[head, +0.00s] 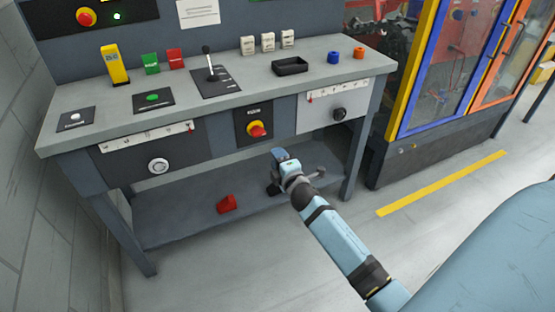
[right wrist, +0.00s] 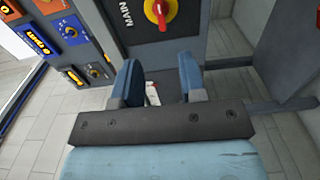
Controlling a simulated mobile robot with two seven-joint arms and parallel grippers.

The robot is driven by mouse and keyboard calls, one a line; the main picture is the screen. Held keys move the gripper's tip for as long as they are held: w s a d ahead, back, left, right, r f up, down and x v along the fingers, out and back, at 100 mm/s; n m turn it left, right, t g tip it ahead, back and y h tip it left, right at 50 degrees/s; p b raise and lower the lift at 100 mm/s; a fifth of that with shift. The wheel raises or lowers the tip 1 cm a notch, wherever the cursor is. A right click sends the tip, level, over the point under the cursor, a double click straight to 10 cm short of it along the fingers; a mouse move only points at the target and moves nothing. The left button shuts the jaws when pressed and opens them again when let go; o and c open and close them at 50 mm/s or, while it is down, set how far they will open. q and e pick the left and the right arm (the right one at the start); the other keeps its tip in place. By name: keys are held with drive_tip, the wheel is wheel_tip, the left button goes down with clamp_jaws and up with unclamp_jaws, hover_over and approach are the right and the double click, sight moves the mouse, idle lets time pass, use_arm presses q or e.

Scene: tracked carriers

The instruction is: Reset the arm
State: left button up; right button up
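My right arm reaches in from the lower right of the head view. Its gripper (head: 280,168) is in front of the workbench, below the level of its top. In the right wrist view the two blue fingers of the right gripper (right wrist: 158,72) stand apart, with clear space between them and nothing held. A red rotary knob on a yellow disc (right wrist: 160,12) shows beyond the fingers, on a dark panel marked MAIN. My left gripper is not in the head view.
The workbench (head: 225,98) carries a lever (head: 208,62), a black tray (head: 290,66) and coloured blocks. A red piece (head: 227,203) lies on its lower shelf. A glazed cabinet (head: 440,80) stands to the right. Floor with a yellow strip (head: 440,184) lies open before it.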

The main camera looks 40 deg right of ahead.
idle(0.5)
drive_tip(key=s+a+r+m+g+y, duration=0.25)
drive_tip(key=s+a+m+y, duration=0.3)
drive_tip(key=s+a, duration=0.7)
drive_tip(key=s+a+r+m+g+y, duration=0.1)
drive_tip(key=s+a+r+m+y, duration=0.25)
drive_tip(key=s+a+m, duration=0.65)
use_arm(q)
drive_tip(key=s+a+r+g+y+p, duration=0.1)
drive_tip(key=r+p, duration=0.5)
drive_tip(key=p, duration=1)
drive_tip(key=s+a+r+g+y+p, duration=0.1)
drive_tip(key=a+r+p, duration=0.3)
drive_tip(key=p, duration=1.2)
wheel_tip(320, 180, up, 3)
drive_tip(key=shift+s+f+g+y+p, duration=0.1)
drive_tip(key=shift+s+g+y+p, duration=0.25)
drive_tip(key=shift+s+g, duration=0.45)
use_arm(e)
drive_tip(key=s+r+n+g+h, duration=0.1)
drive_tip(key=s+r, duration=0.1)
drive_tip(key=r, duration=0.3)
drive_tip(key=s+d+r+n+g+h, duration=0.1)
drive_tip(key=s+r+n+g, duration=0.1)
drive_tip(key=r, duration=0.4)
drive_tip(key=shift+s+d, duration=0.2)
drive_tip(key=shift+s, duration=0.6)
